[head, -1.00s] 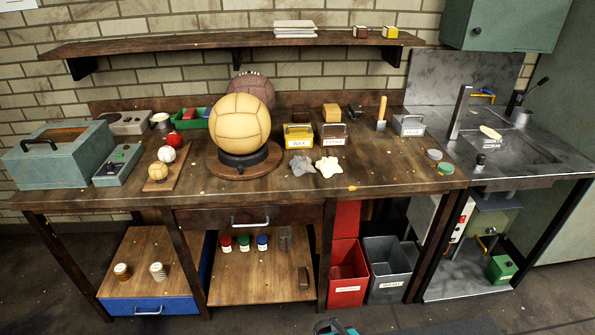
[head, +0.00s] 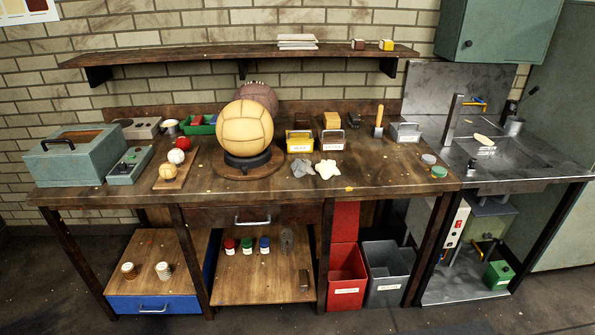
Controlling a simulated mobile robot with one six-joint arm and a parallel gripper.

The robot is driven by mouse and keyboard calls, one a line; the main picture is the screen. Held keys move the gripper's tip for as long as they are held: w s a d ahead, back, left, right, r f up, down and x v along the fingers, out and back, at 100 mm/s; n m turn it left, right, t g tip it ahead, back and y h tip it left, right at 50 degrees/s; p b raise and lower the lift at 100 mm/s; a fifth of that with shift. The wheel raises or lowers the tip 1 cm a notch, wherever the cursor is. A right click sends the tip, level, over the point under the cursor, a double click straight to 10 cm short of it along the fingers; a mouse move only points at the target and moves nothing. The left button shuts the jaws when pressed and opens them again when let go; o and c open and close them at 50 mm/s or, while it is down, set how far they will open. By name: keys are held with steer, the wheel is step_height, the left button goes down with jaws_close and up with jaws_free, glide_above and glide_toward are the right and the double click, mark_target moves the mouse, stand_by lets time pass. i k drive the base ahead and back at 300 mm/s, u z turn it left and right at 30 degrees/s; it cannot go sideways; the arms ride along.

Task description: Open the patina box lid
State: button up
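A teal box (head: 75,165) stands at the left end of the bench. Its lid (head: 80,138) is shut and has a dark handle and a brownish window panel. I see no readable label on it, so I cannot confirm that it is the patina box. A small teal control unit (head: 129,166) stands just right of it. My gripper is not in view.
The workbench (head: 330,192) holds a tan ball (head: 244,128) on a dark stand, several small balls, a yellow bin (head: 300,145) and a grey bin (head: 405,132). A shelf (head: 200,60) hangs above. Dark floor (head: 60,290) is free at the left front.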

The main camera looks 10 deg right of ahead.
mark_target(335, 135)
steer(key=z, duration=0.15)
steer(key=i, duration=0.95)
steer(key=u, duration=0.05)
